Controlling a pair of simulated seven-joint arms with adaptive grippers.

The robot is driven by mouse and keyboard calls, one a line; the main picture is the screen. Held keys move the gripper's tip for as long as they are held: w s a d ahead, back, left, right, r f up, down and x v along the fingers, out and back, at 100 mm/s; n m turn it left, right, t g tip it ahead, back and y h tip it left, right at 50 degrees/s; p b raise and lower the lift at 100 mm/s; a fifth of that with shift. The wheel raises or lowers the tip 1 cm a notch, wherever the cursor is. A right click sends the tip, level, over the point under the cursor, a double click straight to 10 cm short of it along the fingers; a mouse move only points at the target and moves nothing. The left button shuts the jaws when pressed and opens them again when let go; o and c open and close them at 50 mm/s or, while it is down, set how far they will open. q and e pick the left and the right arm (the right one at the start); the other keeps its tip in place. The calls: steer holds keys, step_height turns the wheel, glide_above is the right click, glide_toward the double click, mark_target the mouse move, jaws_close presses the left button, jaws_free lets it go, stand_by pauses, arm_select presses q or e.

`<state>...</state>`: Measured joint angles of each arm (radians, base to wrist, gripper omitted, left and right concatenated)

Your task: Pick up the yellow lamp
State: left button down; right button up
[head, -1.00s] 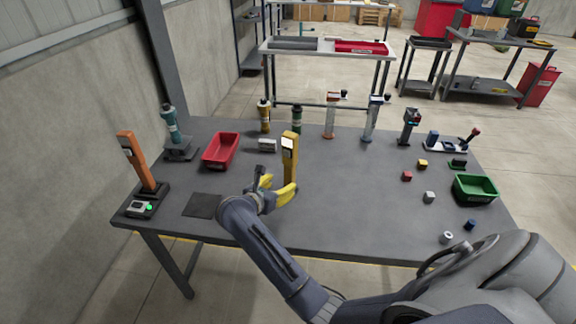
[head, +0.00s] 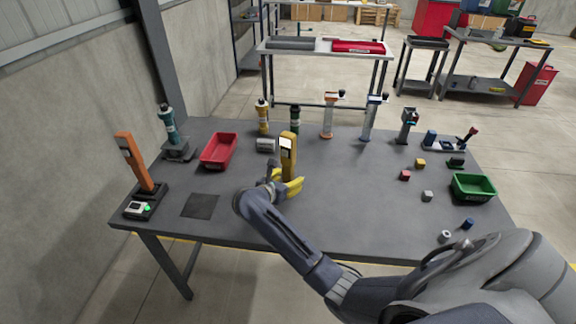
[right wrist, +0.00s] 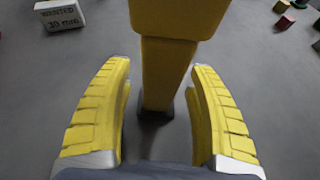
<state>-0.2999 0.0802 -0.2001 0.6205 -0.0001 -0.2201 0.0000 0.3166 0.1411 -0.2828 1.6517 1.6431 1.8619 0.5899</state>
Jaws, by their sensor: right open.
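The yellow lamp (head: 288,160) stands upright on the grey table, tall and slim with a white panel near its top. In the right wrist view, its yellow body (right wrist: 170,65) rises between the fingers, with its dark foot on the table. My right gripper (head: 283,185) has yellow fingers and is low beside the lamp's lower part. In the right wrist view the gripper (right wrist: 160,72) is open, with a visible gap on each side of the lamp. My left gripper is not in view.
A white block with lettering (right wrist: 60,14) lies behind the lamp. A red bin (head: 219,151) is left and a green bin (head: 472,188) right, with several small cubes nearby. An orange lamp (head: 135,160) stands at the left edge. The table's front middle is clear.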

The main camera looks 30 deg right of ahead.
jaws_close()
stand_by(0.3)
steer(key=shift+r, duration=0.15)
